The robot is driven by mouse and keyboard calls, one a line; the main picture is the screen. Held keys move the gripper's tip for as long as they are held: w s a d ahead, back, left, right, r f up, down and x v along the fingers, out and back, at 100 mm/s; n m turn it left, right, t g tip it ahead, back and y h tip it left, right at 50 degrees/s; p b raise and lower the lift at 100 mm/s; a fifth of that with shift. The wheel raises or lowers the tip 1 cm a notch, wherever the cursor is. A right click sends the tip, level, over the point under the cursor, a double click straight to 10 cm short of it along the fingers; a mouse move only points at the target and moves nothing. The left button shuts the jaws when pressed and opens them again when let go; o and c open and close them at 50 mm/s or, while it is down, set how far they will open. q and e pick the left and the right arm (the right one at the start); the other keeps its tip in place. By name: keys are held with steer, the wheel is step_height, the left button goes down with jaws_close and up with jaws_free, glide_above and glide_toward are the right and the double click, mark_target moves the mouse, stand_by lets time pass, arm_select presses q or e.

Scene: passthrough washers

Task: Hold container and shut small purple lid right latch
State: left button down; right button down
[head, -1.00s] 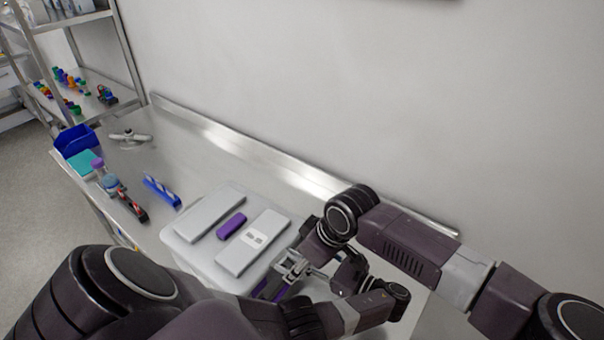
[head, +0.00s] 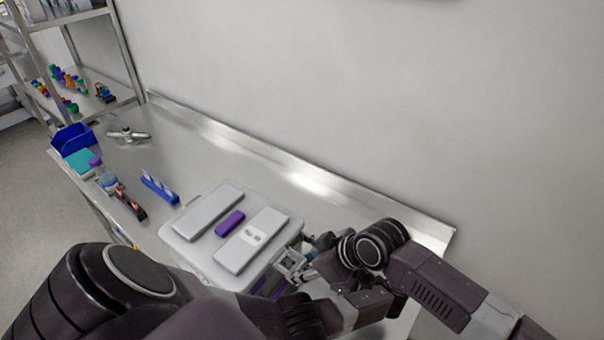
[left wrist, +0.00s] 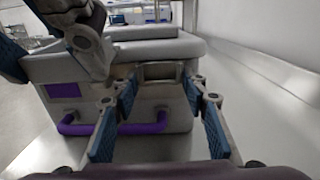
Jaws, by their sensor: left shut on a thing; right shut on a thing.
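The container (head: 202,268) is a grey box with a light grey lid (head: 190,229) that has a purple piece (head: 229,223) in its middle. It stands upright on the steel table. Its end wall in the left wrist view (left wrist: 40,120) carries a purple handle (left wrist: 115,129). My left gripper (head: 322,241) is at the container's right end. In the left wrist view its fingers (left wrist: 160,92) are shut on a grey part of this end, near the lid. My right gripper (head: 289,264) is shut on the container at the near right corner. The right latch is largely hidden by the grippers.
The steel table (head: 215,150) is clear behind the container. A blue rack (head: 158,187), a red and black object (head: 130,206), bottles and a blue bin (head: 75,141) stand at the left. A wall runs along the back. Both arms are crowded close together.

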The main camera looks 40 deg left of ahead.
steer(key=shift+f, duration=0.1)
steer(key=c, duration=1.2)
jaws_free()
steer(key=shift+o, duration=0.2)
steer(key=v, duration=1.2)
steer(key=shift+d, duration=0.1)
